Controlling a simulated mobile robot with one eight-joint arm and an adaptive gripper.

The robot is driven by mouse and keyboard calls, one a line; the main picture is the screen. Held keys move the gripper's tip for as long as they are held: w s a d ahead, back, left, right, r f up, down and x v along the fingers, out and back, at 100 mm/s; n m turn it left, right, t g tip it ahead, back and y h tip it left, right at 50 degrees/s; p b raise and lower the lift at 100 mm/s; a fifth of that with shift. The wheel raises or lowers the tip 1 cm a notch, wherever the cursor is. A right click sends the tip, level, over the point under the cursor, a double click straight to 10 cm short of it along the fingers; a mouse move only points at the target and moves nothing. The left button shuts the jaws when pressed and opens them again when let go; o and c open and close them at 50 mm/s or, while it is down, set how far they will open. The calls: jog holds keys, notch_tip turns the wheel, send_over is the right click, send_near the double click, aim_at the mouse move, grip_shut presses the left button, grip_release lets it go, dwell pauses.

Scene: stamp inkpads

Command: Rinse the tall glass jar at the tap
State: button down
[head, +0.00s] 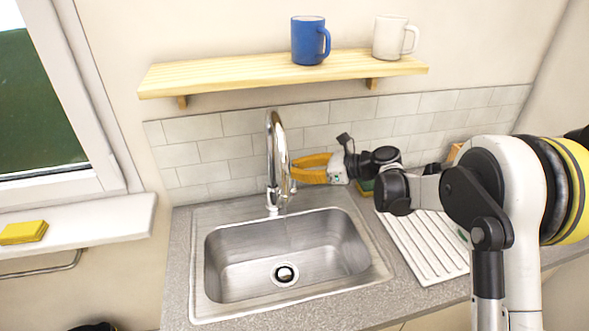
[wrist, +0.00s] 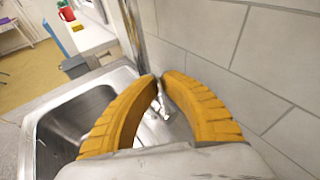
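The chrome tap (head: 272,165) stands behind the sink, its arched spout over the steel basin (head: 230,258). A faint streak below the spout may be water; I cannot tell. My gripper (head: 295,168) has yellow fingers and is beside the tap, on its right, above the counter's back edge. In the wrist view its fingertips (wrist: 158,77) almost meet, with no held object visible between them. Part of the tap (wrist: 160,106) shows between the curved fingers. Whether the fingers touch the tap is unclear. I see no tall glass jar in either view.
A ribbed white drainboard (head: 425,240) lies right of the sink, partly behind my arm. A shelf (head: 220,76) above holds a blue mug (head: 308,42) and a white mug (head: 390,38). The tiled wall (wrist: 255,45) is close to my gripper.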

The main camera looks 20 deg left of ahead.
jog(key=c, duration=1.5)
grip_release()
jog(key=v, duration=1.2)
